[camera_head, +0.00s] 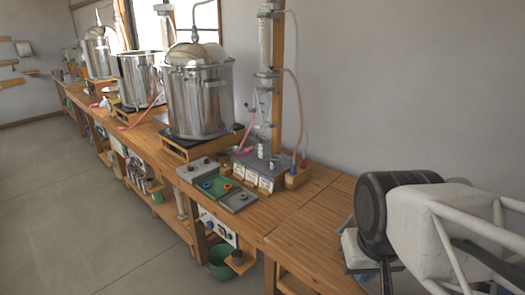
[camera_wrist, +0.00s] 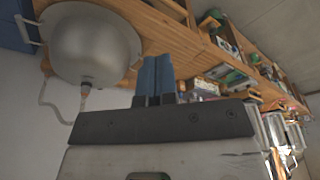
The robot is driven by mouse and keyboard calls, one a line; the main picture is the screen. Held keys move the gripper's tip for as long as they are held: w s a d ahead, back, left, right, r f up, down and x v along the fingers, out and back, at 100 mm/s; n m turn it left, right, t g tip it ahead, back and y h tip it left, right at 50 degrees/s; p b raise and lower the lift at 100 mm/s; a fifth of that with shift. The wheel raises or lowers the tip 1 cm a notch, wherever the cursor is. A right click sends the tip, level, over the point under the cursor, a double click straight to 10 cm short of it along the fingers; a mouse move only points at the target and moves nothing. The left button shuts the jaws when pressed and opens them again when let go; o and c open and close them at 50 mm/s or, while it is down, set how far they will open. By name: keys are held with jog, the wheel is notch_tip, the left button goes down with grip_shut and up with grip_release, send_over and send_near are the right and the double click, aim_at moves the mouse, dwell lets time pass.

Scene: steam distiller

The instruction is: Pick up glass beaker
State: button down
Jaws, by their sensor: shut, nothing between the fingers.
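I cannot make out a glass beaker for certain in either view. Tall glassware (camera_head: 265,45) stands upright against a wooden post in the head view, with hoses running from it. My gripper (camera_wrist: 155,72) shows in the wrist view as two blue fingers pressed together, with nothing between them. In the head view my arm is at the right, over the right end of the bench. It hides part of that end, and the fingertips cannot be clearly told there.
A large steel pot (camera_head: 198,105) stands on the wooden bench (camera_head: 310,225), with more pots behind it. A grey and green tray (camera_head: 217,185) lies at the front edge. A rounded metal vessel (camera_wrist: 92,45) shows in the wrist view. Bare bench lies right of the tray.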

jog(key=shift+c, duration=1.1)
grip_release()
jog(key=w+d+r+n+t+h, duration=0.15)
jog(key=w+r+n, duration=0.3)
jog(key=w, duration=1.05)
jog(key=w+d+r+n+t, duration=0.1)
jog(key=w+r+n+t, duration=0.35)
jog(key=w, duration=1.15)
jog(key=w+d+r+n+t+h, duration=0.15)
jog(key=w+n, duration=0.55)
jog(key=w, duration=0.8)
jog(key=w+a+f+n+t+y, duration=0.15)
jog(key=w+n, duration=0.35)
jog(key=w, duration=0.7)
jog(key=w+a+f+n+t+y, duration=0.1)
jog(key=w+a+f+n+y, duration=0.35)
jog(key=w, duration=0.75)
jog(key=w+a+f+n+g+y, duration=0.1)
jog(key=w+a+f+n+y, duration=0.2)
jog(key=w+f+n, duration=0.7)
jog(key=w+a+f+n+g+y, duration=0.2)
jog(key=w+a+f+n+y, duration=0.1)
jog(key=w+f+n, duration=0.6)
notch_tip(320, 180, down, 3)
jog(key=shift+w+a+r+n+y, duration=0.15)
jog(key=shift+w+n+y, duration=0.25)
jog(key=shift+w, duration=0.25)
